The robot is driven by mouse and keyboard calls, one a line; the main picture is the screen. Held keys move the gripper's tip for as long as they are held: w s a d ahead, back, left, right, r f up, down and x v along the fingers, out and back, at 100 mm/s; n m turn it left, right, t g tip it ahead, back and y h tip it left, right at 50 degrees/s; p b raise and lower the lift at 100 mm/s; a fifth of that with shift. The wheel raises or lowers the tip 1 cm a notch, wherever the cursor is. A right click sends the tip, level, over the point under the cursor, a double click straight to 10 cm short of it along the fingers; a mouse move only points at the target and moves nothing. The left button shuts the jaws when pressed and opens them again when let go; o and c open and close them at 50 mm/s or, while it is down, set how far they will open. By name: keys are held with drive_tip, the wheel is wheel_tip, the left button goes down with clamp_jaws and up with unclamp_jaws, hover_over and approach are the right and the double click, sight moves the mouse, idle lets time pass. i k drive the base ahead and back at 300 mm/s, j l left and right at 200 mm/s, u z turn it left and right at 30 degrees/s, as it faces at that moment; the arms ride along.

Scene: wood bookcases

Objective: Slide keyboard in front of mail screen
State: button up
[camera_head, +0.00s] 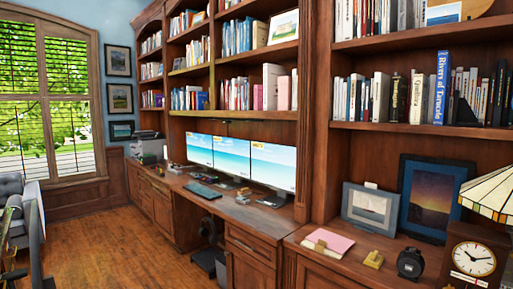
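The dark keyboard (202,189) lies flat on the wooden desk top built into the bookcase. Three monitors stand in a row behind the desk items: a left screen (199,149), a middle screen (232,155) and a right screen (273,164). The keyboard lies in front of the left part of the row. All three screens show a blue sea or beach picture with small marks. I cannot tell which is the mail screen. My gripper is not recognisable in this view. Dark slender parts at the lower left edge are unclear.
Small items lie right of the keyboard, including a dark flat object (271,201). A pink notebook (328,242), frames, a dark round object (410,263) and a clock (473,259) stand on the right counter. Wooden floor (110,245) is open left of the desk. A grey sofa (12,190) is far left.

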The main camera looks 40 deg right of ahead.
sight(207, 193)
drive_tip(key=i+j+z, duration=0.1)
drive_tip(key=i+z, duration=0.15)
drive_tip(key=i, duration=4.05)
drive_tip(key=i+j+z, duration=0.15)
drive_tip(key=i+z, duration=0.25)
drive_tip(key=i, duration=0.2)
drive_tip(key=i+j+z, duration=0.3)
drive_tip(key=i+z, duration=0.15)
drive_tip(key=i, duration=0.15)
drive_tip(key=i+j+z, duration=0.4)
drive_tip(key=k+l+z, duration=0.15)
drive_tip(key=k+l, duration=0.35)
drive_tip(key=k+l+z, duration=0.1)
drive_tip(key=k+l, duration=0.35)
drive_tip(key=l, duration=0.25)
